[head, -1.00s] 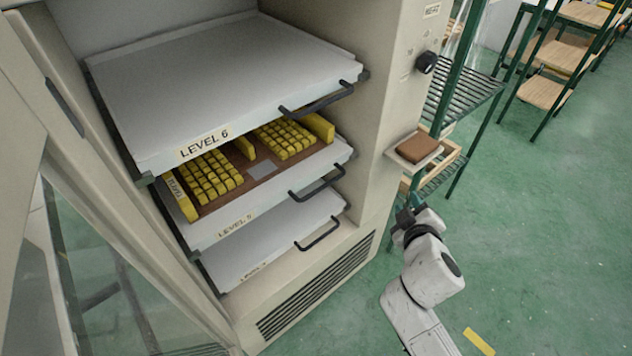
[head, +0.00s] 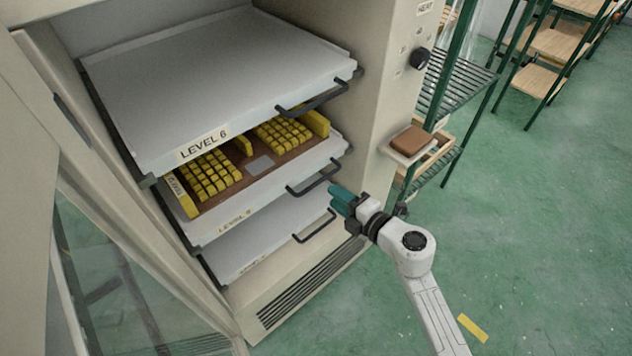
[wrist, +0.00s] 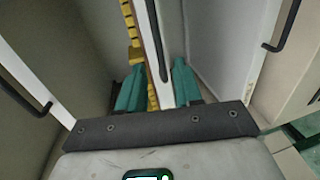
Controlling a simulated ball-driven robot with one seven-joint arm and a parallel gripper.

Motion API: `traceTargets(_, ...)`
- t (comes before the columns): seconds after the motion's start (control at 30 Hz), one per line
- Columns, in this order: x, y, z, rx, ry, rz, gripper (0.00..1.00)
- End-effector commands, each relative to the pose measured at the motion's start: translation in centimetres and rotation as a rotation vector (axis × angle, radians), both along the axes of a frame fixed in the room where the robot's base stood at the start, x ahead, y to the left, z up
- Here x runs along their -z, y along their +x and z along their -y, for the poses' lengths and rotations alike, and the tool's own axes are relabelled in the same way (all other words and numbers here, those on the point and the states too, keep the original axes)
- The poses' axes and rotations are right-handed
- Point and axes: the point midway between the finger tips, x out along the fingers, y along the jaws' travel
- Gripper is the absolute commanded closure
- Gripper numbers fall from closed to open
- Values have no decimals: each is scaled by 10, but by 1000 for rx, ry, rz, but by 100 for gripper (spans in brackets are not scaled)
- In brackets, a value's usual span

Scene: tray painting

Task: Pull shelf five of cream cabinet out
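The cream cabinet (head: 388,100) stands open with three white shelves showing. The middle shelf (head: 318,158), with a label that looks like LEVEL 5 or 6, lies under the top one, LEVEL 6. It carries a brown tray (head: 225,190) of yellow blocks and has a dark bar handle (head: 315,180). My gripper (head: 338,196), with teal fingers, is just right of and below this handle. In the wrist view the fingers (wrist: 158,85) are apart, and the middle shelf's front and handle (wrist: 157,38) line up with the gap. I see nothing gripped.
The top shelf's handle (head: 312,98) is above, and the bottom shelf's handle (head: 315,226) is just below my gripper. A small ledge with a brown block (head: 411,140) juts from the cabinet's right side. A glass door (head: 110,270) stands open at left.

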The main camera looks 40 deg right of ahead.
Motion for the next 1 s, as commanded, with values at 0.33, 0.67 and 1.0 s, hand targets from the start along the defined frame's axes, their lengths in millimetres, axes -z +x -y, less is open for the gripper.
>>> traceTargets(0.33,12,62,0,1,1,3,65)
traceTargets(0.67,17,84,1,1,1,2,65)
traceTargets(1.0,17,84,1,1,1,2,75)
